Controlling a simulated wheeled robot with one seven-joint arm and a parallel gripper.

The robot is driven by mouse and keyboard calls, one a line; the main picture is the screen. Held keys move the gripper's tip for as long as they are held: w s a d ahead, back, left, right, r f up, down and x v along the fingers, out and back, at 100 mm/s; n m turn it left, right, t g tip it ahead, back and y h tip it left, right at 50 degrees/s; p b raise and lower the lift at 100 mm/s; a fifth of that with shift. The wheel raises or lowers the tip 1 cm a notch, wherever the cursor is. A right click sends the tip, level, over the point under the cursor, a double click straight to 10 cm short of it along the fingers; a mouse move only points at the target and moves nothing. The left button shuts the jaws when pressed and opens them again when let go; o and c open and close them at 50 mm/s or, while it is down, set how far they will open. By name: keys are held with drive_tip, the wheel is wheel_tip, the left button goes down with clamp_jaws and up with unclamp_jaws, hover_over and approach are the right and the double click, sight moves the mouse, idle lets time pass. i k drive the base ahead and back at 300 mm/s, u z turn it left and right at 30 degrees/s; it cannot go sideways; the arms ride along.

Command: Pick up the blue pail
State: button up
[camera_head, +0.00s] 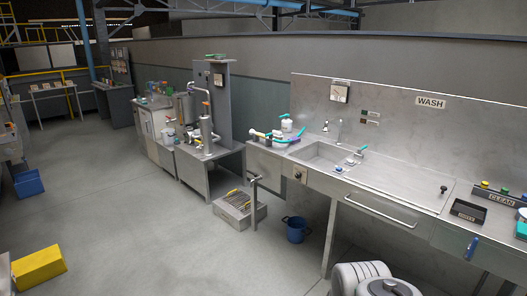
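The blue pail (296,230) stands upright on the grey floor, below the front of the wash counter. It is small in the picture and its upper rim shows. A handle cannot be made out clearly. My gripper is not in view, so its distance from the pail and its state do not show. A rounded white and grey part at the bottom right appears to be mine.
A metal step with a grate (237,214) and a short post is left of the pail. The wash counter (400,188) overhangs behind and right, with a leg (329,240) near the pail. A yellow box (38,267) lies far left. Open floor (150,225) spans the middle left.

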sight(296, 226)
drive_tip(key=z, duration=0.05)
drive_tip(key=i, duration=2.6)
drive_tip(key=u, duration=0.3)
drive_tip(key=i, duration=0.5)
drive_tip(key=u, duration=0.15)
